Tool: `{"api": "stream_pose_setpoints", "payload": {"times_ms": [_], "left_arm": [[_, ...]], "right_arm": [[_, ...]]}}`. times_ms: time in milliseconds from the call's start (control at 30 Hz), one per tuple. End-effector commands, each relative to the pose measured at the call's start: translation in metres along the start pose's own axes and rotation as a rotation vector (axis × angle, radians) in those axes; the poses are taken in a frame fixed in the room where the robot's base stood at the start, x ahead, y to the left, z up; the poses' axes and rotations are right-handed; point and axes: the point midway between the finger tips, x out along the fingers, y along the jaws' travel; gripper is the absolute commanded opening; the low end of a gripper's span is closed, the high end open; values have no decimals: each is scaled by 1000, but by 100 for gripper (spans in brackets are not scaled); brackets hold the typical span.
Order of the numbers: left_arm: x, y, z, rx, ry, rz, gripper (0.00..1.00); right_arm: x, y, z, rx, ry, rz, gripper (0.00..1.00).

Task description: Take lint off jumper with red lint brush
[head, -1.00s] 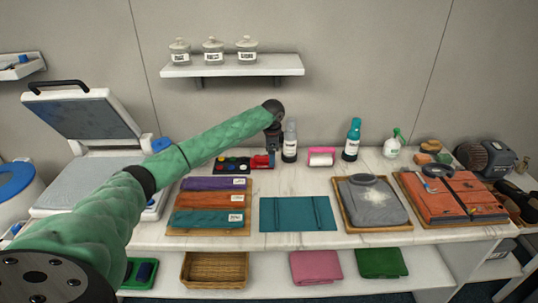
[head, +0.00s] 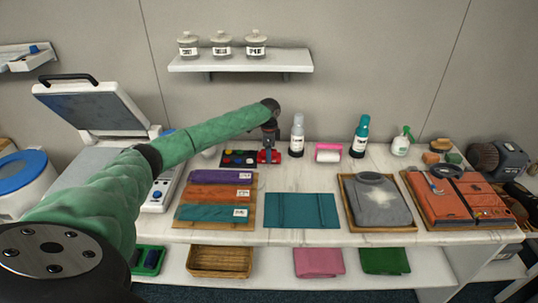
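The grey jumper (head: 365,206) lies folded on a wooden tray (head: 380,230) right of the counter's middle, with a pale lint patch on its front. The red lint brush (head: 275,157) stands at the back of the counter, beside a palette of coloured pads. My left gripper (head: 269,147) points down from the end of the green arm and is right at the brush, hiding part of it. The fingers are too small and dark to show whether they have closed on it. My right gripper is out of view.
A white bottle (head: 297,135) stands close right of the brush. A pink-and-white roller (head: 328,152), a teal bottle (head: 360,137) and a spray bottle (head: 401,143) stand along the back. A teal mat (head: 301,211) lies flat and bare in the middle.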

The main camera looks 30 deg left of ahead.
Motion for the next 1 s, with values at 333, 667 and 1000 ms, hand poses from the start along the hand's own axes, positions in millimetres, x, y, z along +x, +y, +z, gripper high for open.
{"api": "stream_pose_setpoints", "payload": {"times_ms": [333, 667, 1000], "left_arm": [[22, 0, 0, -1, 0, -1, 78], [22, 0, 0, -1, 0, -1, 47], [21, 0, 0, 0, 1, -1, 28]], "right_arm": [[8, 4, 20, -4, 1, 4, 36], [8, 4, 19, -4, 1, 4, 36], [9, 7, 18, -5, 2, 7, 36]]}}
